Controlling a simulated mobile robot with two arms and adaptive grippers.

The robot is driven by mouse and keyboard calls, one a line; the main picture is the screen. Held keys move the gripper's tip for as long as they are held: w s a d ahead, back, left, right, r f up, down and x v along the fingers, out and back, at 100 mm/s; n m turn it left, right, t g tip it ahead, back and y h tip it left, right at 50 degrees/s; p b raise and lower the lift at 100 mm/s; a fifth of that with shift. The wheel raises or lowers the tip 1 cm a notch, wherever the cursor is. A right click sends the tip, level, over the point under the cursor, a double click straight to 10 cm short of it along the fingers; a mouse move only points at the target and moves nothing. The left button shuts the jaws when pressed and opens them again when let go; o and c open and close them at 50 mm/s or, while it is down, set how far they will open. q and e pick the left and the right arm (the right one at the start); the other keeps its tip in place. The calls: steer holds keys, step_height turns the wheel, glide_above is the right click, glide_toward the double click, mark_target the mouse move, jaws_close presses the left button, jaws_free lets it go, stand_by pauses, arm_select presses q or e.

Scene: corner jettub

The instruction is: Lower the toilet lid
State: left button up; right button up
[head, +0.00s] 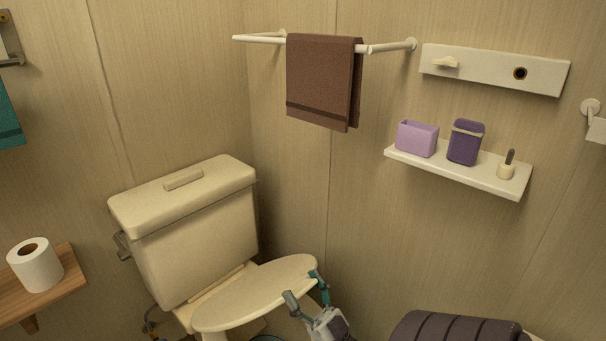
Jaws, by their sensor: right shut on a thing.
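The cream toilet (200,253) stands in the left half of the head view, its tank against the corner walls. Its oval lid (255,293) slants out from the tank, partly raised, with its far end away from the tank. The bowl is mostly cut off by the bottom edge of the picture. My right gripper (305,289) is at the lid's right edge, with one finger on each side, shut on it. My left gripper is not in view.
A wooden shelf (70,279) with a toilet paper roll (36,265) is at left. A brown towel (322,80) hangs above. A wall shelf (461,171) holds several small items at right. A dark rounded object (450,328) is at bottom right.

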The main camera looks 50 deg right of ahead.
steer(key=o, duration=1.7)
steer(key=shift+f, duration=0.1)
steer(key=v, duration=0.7)
steer(key=shift+s, duration=0.2)
steer(key=shift+f, duration=0.15)
